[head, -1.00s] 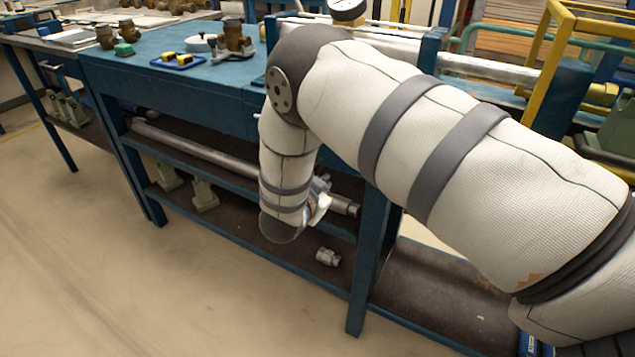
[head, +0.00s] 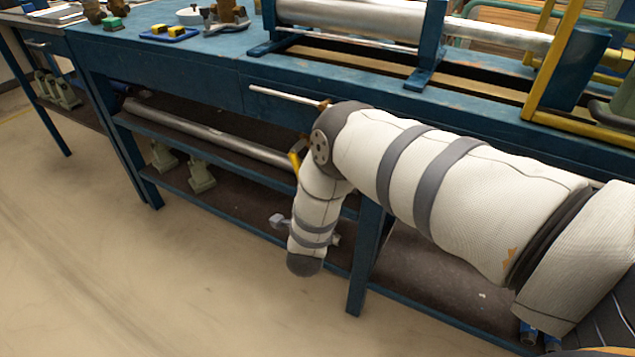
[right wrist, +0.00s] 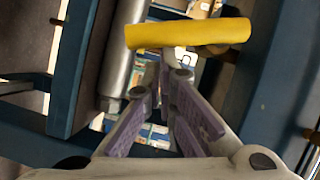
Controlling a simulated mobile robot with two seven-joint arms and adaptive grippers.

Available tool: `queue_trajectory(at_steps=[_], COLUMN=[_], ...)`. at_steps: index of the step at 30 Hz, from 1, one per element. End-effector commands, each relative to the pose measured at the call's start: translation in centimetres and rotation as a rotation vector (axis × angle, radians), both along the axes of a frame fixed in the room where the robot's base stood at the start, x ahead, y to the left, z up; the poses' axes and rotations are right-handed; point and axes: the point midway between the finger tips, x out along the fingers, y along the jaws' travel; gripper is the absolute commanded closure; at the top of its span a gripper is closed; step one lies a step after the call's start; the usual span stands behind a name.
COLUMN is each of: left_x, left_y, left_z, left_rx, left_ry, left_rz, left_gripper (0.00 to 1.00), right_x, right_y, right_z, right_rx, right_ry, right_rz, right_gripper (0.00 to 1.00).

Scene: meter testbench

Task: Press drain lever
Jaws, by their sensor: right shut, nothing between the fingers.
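The drain lever shows in the right wrist view as a yellow handle (right wrist: 190,34) lying across the upper middle. In the head view a small yellow piece (head: 294,160), seemingly the same handle, shows just left of my right arm's elbow, under the bench edge. My right gripper (right wrist: 168,65) is shut and empty, its fingertips close to the handle's lower edge in the right wrist view. The handle overlaps the tip area, so I cannot tell whether they touch. In the head view my right arm hides the gripper. My left gripper is in neither view.
The blue bench (head: 215,70) holds a metal cylinder (head: 360,22) and a blue tray (head: 169,34). A thin pale rod (head: 285,95) sticks out before the bench front. The floor at left is clear.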

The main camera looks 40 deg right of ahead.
Motion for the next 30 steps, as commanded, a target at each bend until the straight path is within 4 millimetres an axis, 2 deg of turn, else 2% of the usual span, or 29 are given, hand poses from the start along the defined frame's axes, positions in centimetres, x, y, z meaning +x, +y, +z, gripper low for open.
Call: queue_trajectory(at_steps=[1,9,30], left_x=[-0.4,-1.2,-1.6], left_y=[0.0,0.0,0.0], left_z=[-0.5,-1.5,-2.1], left_rx=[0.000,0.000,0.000], left_ry=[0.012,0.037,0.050], left_rz=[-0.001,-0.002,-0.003], left_gripper=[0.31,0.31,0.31], right_x=[0.1,1.3,2.1], right_y=[0.1,0.6,0.9], right_z=[-0.8,-1.5,-1.8], right_rx=[0.014,0.074,0.073], right_ry=[-0.027,-0.177,-0.173], right_rz=[0.001,0.002,0.002], right_gripper=[1.00,1.00,1.00])
